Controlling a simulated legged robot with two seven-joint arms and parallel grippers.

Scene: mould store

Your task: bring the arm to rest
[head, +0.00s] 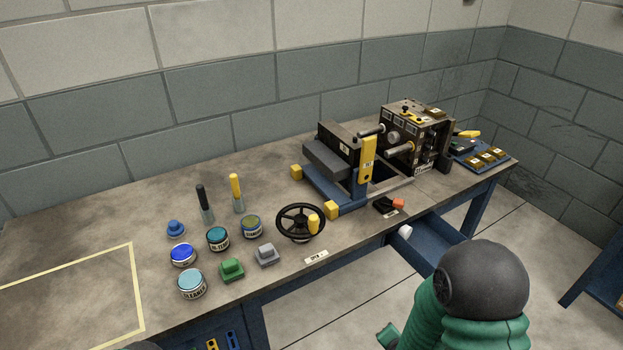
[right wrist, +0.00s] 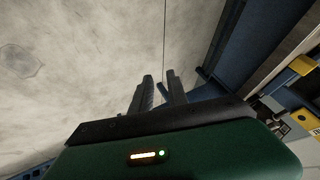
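My right arm comes in at the lower right of the head view, in front of the bench. Its gripper cannot be made out there. In the right wrist view the two dark fingers of my right gripper (right wrist: 160,84) stand apart with a gap between them and nothing held. They are over the pale floor (right wrist: 90,60), beside blue bench framework. My left gripper is not in view; only a dark rounded shape shows at the bottom edge of the head view.
The workbench (head: 70,230) carries a mould machine (head: 340,150), a black handwheel (head: 290,232), several tins and brushes. A blue drawer (head: 440,240) stands open near my right arm, with a white object (head: 405,231) at its edge. A yellow-outlined area at the left is empty.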

